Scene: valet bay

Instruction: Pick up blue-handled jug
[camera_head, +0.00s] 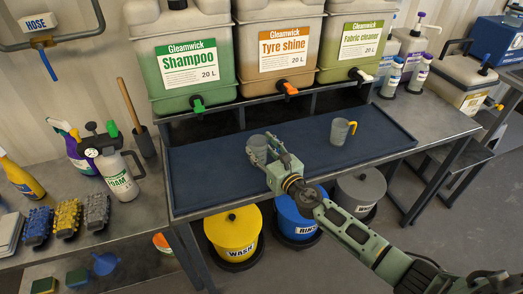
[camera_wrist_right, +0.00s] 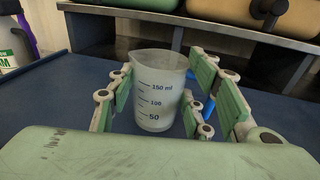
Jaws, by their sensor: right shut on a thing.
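The blue-handled jug (camera_wrist_right: 157,92) is a clear measuring cup with ml marks, upright between the pads of my right gripper (camera_wrist_right: 160,105) in the right wrist view. Bits of its blue handle (camera_wrist_right: 209,108) show behind the right-hand finger. In the head view the jug (camera_head: 256,150) is at the left-middle of the dark mat, with my right gripper (camera_head: 269,155) shut on it. I cannot tell whether its base touches the mat. A second jug with an orange handle (camera_head: 341,131) stands on the mat to the right. My left gripper is not in view.
The dark mat (camera_head: 215,178) is mostly clear. Large Shampoo (camera_head: 188,65), Tyre shine (camera_head: 280,50) and Fabric cleaner (camera_head: 353,45) containers with taps stand behind it. Yellow (camera_head: 232,232), blue and grey buckets are below. A foam sprayer (camera_head: 118,172) and brushes are at left.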

